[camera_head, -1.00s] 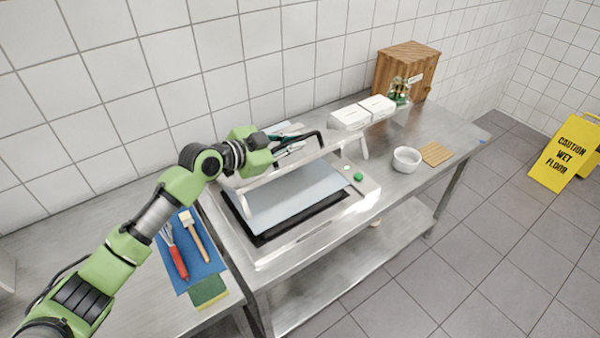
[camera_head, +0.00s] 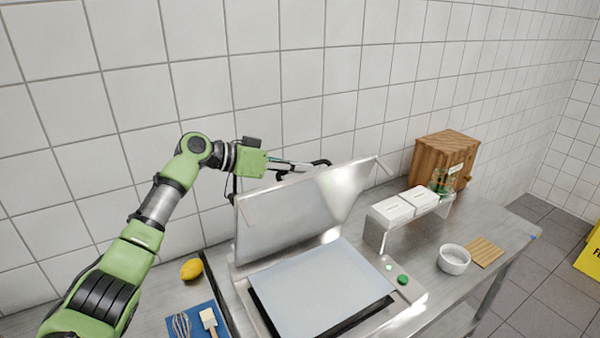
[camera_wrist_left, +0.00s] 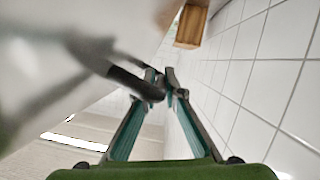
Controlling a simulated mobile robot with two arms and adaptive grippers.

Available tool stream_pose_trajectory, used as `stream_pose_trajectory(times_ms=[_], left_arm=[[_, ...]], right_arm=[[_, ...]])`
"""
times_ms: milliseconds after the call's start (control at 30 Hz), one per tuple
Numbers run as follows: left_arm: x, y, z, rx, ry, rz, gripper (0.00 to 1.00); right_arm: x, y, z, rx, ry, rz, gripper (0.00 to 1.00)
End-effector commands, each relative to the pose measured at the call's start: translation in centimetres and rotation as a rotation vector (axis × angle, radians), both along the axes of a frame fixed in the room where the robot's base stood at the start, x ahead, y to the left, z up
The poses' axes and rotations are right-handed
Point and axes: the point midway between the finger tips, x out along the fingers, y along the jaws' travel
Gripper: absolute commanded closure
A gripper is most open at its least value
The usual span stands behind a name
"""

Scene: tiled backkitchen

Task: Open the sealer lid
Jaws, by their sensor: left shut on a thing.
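The sealer lid (camera_head: 290,217), a grey see-through panel in a metal frame, is tilted up well clear of the sealer base (camera_head: 243,291). A pale sheet (camera_head: 325,285) lies over the dark bed of the base. My left gripper (camera_head: 308,166) is at the lid's upper edge, shut on the black handle (camera_head: 325,162). In the left wrist view the teal fingers (camera_wrist_left: 160,85) close together at the black handle bar (camera_wrist_left: 130,80). The exact contact is partly hidden and blurred. My right gripper does not show.
The tiled wall (camera_head: 290,100) is close behind the arm and lid. Right of the sealer are a metal riser with white boxes (camera_head: 402,206), a white bowl (camera_head: 453,259), a wooden board (camera_head: 486,252) and a wooden box (camera_head: 443,160). A lemon (camera_head: 191,269) and blue mat (camera_head: 190,322) lie left.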

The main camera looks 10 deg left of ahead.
Motion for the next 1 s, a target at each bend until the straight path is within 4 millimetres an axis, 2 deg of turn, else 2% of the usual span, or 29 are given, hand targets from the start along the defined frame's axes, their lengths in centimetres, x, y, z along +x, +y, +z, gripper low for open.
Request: stream_pose_trajectory(times_ms=[533,600,633,1000], left_arm=[[0.03,0.07,-0.18,-0.011,0.026,0.001,1.00],[0.02,0.06,-0.20,-0.011,0.026,0.001,0.78],[0.01,0.06,-0.19,-0.011,0.026,0.001,0.74],[-0.05,0.30,0.00,-0.012,0.023,0.001,0.74]], right_arm=[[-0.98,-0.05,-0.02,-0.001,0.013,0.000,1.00],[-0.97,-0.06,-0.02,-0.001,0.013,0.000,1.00],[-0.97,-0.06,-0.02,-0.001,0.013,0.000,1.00],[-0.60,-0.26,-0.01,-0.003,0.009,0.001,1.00]])
